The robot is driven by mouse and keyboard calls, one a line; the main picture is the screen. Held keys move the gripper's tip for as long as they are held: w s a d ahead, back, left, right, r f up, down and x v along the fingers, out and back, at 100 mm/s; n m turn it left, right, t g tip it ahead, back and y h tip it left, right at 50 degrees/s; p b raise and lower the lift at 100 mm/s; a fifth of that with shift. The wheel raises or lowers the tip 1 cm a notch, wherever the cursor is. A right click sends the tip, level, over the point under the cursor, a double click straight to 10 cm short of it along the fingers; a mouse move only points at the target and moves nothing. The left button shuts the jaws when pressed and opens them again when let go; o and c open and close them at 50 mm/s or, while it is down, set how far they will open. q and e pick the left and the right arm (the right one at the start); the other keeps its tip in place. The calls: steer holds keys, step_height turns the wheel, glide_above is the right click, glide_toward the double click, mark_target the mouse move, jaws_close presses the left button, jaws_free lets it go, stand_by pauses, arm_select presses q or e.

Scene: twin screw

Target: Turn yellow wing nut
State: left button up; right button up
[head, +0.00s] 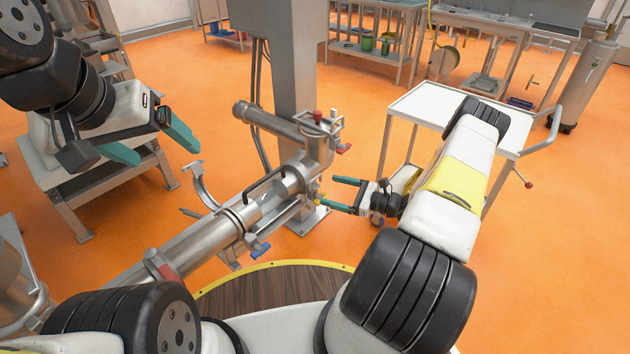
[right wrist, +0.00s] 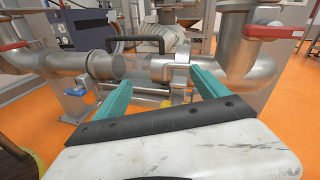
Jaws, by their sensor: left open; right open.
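The yellow wing nut (head: 320,196) is a small yellow piece on the steel pipe assembly in the head view, just beyond my right gripper's fingertips. In the right wrist view a small yellow part (right wrist: 165,103) shows low between the fingers, partly hidden by the gripper body. My right gripper (head: 332,193) is open, its green fingers pointing left at the pipe joint. I cannot tell whether a finger touches the nut. My left gripper (head: 166,154) is open and empty, well to the left of the pipes.
A blue wing nut (head: 259,249) sits on the lower pipe clamp. A red handle (head: 343,148) is on the upper pipe. A white cart (head: 420,100) is behind my right arm. A steel column (head: 291,70) rises behind the pipes.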

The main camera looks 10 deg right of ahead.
step_height(320, 180, down, 9)
steer(key=s+d+m+t+h, duration=0.1)
steer(key=d+m+t+h, duration=0.2)
steer(key=m+t, duration=0.15)
steer(key=x, duration=0.7)
steer(key=shift+a+m+g, duration=0.35)
steer(key=shift+a, duration=0.1)
steer(key=shift+w, duration=0.1)
steer(key=shift+c, duration=0.4)
steer(key=c, duration=1.3)
